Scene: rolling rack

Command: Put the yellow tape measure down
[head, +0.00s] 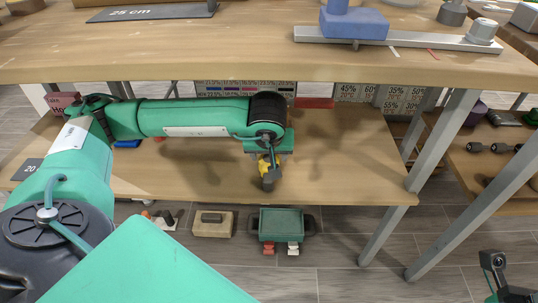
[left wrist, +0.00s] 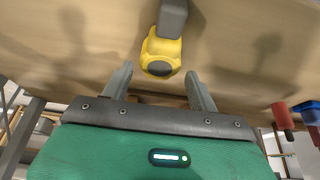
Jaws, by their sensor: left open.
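The yellow tape measure (head: 264,166) is at the lower wooden shelf (head: 340,150), below my left gripper (head: 268,160). In the left wrist view the tape measure (left wrist: 161,56) shows its yellow body and a dark round patch. A dark grey block (left wrist: 173,18) adjoins its far side; I cannot tell whether they are joined. My left gripper (left wrist: 160,88) is open, its two fingers spread with clear gaps to the tape measure, which lies just beyond the fingertips. The gripper partly hides the tape measure in the head view. My right gripper does not show clearly.
The upper tabletop (head: 240,55) overhangs the shelf, with a blue block (head: 354,24) on it. Grey rack legs (head: 440,140) stand at the right. A green tray (head: 281,224) is on the floor below. The shelf right of the gripper is clear.

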